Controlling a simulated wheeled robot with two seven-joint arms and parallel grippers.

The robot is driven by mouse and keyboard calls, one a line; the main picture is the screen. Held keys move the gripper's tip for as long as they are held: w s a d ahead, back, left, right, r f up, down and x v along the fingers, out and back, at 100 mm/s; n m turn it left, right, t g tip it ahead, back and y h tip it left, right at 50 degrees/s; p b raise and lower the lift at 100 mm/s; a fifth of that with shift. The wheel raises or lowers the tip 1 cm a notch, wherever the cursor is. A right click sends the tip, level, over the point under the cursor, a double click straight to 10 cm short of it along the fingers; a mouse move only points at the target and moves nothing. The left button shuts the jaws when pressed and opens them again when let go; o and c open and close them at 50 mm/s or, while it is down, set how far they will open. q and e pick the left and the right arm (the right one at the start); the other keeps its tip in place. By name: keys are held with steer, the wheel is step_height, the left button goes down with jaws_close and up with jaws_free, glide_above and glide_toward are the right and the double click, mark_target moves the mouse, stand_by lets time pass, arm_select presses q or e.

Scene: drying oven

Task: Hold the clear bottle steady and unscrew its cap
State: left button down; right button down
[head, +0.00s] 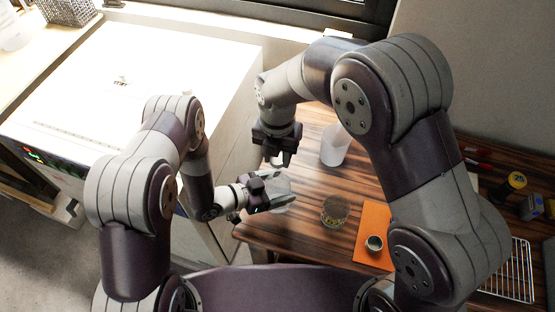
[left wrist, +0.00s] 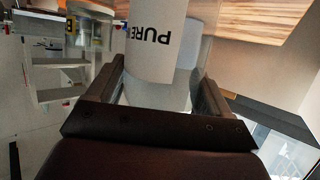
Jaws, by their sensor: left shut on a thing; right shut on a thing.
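The clear bottle (head: 283,188) is between the fingers of my left gripper (head: 272,199), which is shut on it at the near corner of the wooden table. In the left wrist view the bottle's white label (left wrist: 155,48) with the letters "PURE" shows between the two fingers of the left gripper (left wrist: 157,92). My right gripper (head: 279,158) points down just above the bottle and is shut on a small pale cap (head: 276,162). The fingers hide part of the cap, and I cannot tell whether it still touches the bottle's neck.
A white cup (head: 335,145) and a small glass jar (head: 334,211) stand on the wooden table (head: 305,233). An orange mat (head: 372,220) holds a small metal cup (head: 374,244). A wire rack (head: 512,272) lies at right. The big white oven (head: 150,85) stands at left.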

arm_select(q)
jaws_free()
